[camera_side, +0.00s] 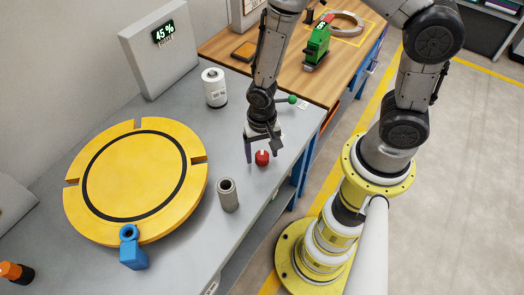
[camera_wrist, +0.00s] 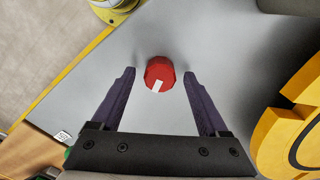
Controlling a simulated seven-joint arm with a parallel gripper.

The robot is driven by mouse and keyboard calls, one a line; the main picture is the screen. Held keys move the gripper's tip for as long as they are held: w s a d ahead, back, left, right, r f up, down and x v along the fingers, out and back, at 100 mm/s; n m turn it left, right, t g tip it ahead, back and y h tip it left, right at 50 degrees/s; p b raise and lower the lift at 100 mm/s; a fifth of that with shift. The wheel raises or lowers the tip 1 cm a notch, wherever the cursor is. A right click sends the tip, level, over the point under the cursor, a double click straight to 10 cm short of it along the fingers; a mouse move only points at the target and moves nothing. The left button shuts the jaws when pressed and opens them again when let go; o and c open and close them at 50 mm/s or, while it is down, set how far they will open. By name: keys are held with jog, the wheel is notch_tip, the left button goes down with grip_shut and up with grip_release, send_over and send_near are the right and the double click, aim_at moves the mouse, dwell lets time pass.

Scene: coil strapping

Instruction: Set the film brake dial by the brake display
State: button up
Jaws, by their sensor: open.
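The film brake dial is a small red knob (camera_side: 262,158) standing on the grey bench near its front edge. It also shows in the wrist view as a red knob (camera_wrist: 160,73) with a white mark near its lower edge. My gripper (camera_side: 262,150) is over the dial, pointing down. In the wrist view my gripper (camera_wrist: 160,75) is open, with one dark finger on each side of the dial and a gap to both. The brake display (camera_side: 163,32) on a grey panel at the back left reads 45 %; the smaller text under it is hard to read.
A yellow turntable (camera_side: 85,210) with a black ring fills the bench's left. A blue block with a ring (camera_side: 132,252), a grey tube (camera_side: 228,195) and a white roll (camera_side: 214,88) stand around it. A green tool (camera_side: 316,46) sits on the wooden bench behind.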

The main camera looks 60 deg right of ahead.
grip_shut()
dwell(0.3)
jog(key=shift+n, duration=0.3)
jog(key=n, duration=1.1)
jog(key=shift+n, duration=2.2)
